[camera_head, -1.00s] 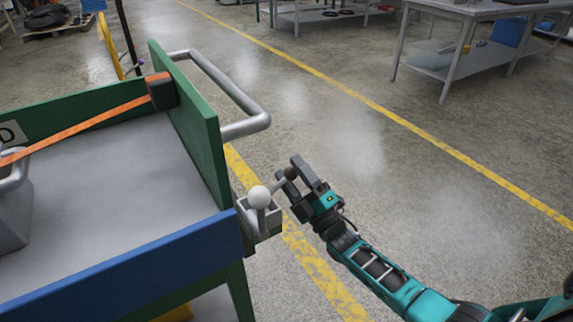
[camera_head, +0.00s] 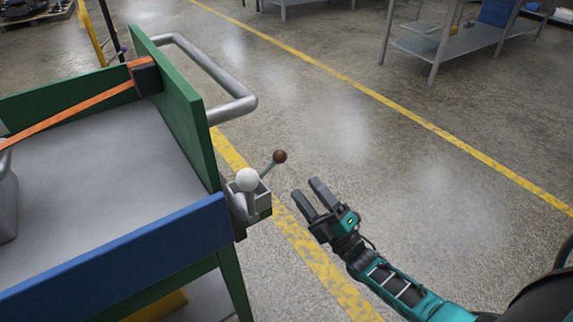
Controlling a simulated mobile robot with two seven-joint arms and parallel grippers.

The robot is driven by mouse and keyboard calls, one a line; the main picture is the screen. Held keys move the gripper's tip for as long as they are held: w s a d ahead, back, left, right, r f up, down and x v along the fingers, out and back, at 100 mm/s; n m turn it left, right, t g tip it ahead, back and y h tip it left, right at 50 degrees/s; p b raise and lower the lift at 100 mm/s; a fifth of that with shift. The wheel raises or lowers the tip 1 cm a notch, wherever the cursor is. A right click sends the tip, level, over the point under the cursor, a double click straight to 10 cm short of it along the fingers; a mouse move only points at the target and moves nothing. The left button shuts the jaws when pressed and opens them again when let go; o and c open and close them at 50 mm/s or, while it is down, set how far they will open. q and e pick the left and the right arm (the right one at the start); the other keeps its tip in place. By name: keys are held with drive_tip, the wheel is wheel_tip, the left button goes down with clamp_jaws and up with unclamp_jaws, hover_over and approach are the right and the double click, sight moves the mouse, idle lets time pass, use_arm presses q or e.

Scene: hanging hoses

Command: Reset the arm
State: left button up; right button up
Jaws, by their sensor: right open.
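My right gripper (camera_head: 312,193) is open and empty, with its two dark fingers pointing up and left. My teal and black right arm (camera_head: 398,287) comes in from the lower right. The gripper is to the right of a lever box (camera_head: 251,202) on the cart's corner, apart from it. The box has a lever with a white ball knob (camera_head: 247,179) and a lever with a brown ball knob (camera_head: 280,156). The brown-knobbed lever leans to the right, towards the gripper, with a gap between them. My left gripper is not in view.
The cart (camera_head: 160,232) has green and blue edge boards, a grey top, an orange strap (camera_head: 75,115) and a metal handle (camera_head: 214,75). A grey workbench (camera_head: 455,58) stands at the upper right. The floor right of the cart is clear, with yellow lines.

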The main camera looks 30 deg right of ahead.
drive_tip(key=s+a+f+m+g+h, duration=0.2)
drive_tip(key=s+a+f+m+g, duration=0.1)
drive_tip(key=s+a+m+g, duration=0.4)
drive_tip(key=s+a+f+m+g+h, duration=0.3)
drive_tip(key=s+a+f+m+g, duration=0.15)
drive_tip(key=m, duration=0.45)
use_arm(q)
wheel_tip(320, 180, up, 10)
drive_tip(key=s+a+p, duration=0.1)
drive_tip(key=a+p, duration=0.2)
drive_tip(key=p, duration=1.1)
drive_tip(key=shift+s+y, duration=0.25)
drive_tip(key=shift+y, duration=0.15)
use_arm(e)
wheel_tip(320, 180, up, 11)
drive_tip(key=s+d+h, duration=0.1)
drive_tip(key=s+d, duration=0.1)
drive_tip(key=d, duration=0.1)
drive_tip(key=shift+s+f+m+g, duration=0.15)
drive_tip(key=shift+s+m+g, duration=0.1)
drive_tip(key=shift+m+g, duration=0.15)
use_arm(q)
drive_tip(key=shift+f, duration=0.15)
use_arm(e)
drive_tip(key=shift+f, duration=0.1)
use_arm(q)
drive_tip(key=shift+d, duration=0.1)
